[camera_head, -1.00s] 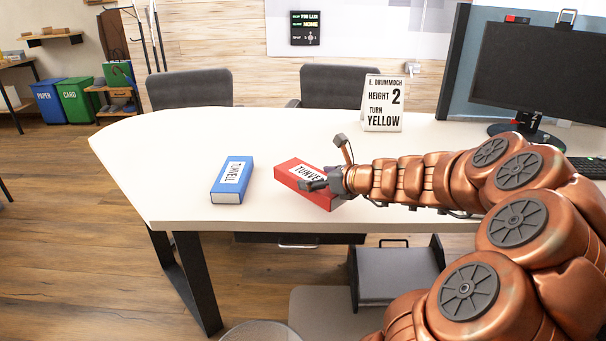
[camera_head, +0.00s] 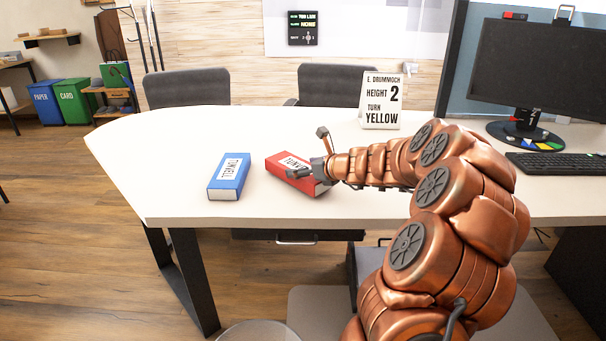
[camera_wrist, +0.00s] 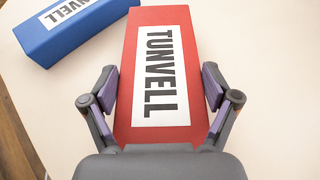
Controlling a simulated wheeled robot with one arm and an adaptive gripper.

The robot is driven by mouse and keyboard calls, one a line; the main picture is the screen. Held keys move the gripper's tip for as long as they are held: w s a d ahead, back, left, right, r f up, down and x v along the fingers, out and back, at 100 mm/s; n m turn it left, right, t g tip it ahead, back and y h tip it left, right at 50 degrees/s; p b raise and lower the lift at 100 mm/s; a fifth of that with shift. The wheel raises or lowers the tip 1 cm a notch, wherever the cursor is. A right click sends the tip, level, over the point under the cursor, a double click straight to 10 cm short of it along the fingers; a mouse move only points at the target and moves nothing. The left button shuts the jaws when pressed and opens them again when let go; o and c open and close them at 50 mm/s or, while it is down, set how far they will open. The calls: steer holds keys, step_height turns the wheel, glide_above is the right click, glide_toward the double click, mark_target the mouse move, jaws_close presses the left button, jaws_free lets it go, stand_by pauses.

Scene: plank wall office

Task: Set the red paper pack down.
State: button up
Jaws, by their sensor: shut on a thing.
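The red paper pack (camera_head: 283,167), labelled TUNVELL, lies flat over the white desk (camera_head: 180,135), right of the blue pack. My gripper (camera_head: 309,154) is shut on it, with the fingers on its two long sides. In the wrist view the red pack (camera_wrist: 160,25) runs away from the gripper (camera_wrist: 160,76), label upward, with one dark finger at each side. Whether its underside touches the desk or hovers just above it, I cannot tell.
A blue pack (camera_head: 229,177) lies left of the red one, a gap apart. A sign card (camera_head: 381,102) stands behind, reading height 2, turn yellow. A monitor (camera_head: 540,75) and keyboard (camera_head: 555,163) are on the right. The desk's left part is clear.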

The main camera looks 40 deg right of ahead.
steer(key=shift+f, duration=0.35)
steer(key=shift+f, duration=0.1)
steer(key=o, duration=1.3)
steer(key=shift+s+r, duration=0.2)
steer(key=shift+s, duration=0.1)
steer(key=p+v, duration=0.2)
steer(key=v, duration=0.9)
steer(key=shift+s, duration=0.2)
